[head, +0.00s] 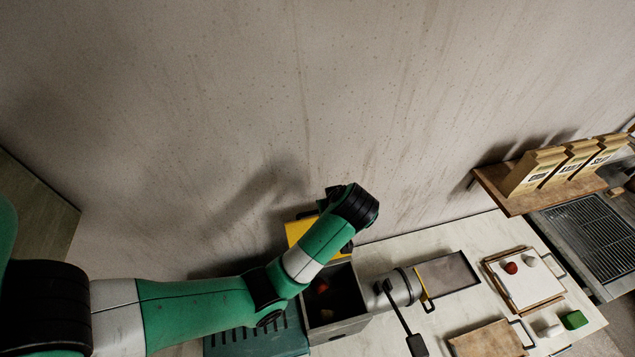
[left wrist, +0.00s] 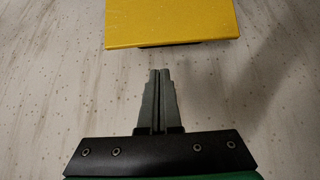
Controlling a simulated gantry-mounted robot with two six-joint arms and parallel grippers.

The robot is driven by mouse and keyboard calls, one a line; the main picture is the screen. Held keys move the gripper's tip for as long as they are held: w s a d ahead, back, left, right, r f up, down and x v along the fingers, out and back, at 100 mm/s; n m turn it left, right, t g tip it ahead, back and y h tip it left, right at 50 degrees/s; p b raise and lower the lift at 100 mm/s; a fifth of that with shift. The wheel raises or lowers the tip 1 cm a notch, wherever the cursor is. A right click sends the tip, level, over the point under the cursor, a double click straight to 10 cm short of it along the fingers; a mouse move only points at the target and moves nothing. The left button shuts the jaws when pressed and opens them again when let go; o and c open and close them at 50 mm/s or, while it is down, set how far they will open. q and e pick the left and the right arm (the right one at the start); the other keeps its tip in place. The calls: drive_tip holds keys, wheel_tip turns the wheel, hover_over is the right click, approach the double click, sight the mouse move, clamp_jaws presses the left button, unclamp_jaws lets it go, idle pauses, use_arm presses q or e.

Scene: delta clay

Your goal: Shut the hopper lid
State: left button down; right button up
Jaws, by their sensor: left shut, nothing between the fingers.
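The hopper (head: 338,327) is a dark grey open-topped box on the counter, with a reddish lump and a tan lump inside. Its yellow lid (head: 297,231) stands raised at the back of the box, partly hidden by my left arm. In the left wrist view the yellow lid (left wrist: 170,22) fills the top middle, with a dark strip under its lower edge. My left gripper (left wrist: 160,71) is shut and empty, its fingertips pointing at the lid and a small gap short of it in the picture. In the head view its fingers are hidden by my wrist. My right gripper is not in view.
A grey cylinder (head: 401,288) with a black-ended lever joins the hopper's right side. A shallow tray (head: 449,273), a framed white board (head: 527,284) and a wooden board (head: 487,341) lie further right. A ribbed green block (head: 256,342) is left of the hopper. The wall stands close behind.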

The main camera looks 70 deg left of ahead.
use_arm(q)
drive_tip(key=shift+f, duration=0.3)
drive_tip(key=x, duration=0.9)
drive_tip(key=shift+a+f, duration=0.2)
drive_tip(key=shift+w, duration=0.1)
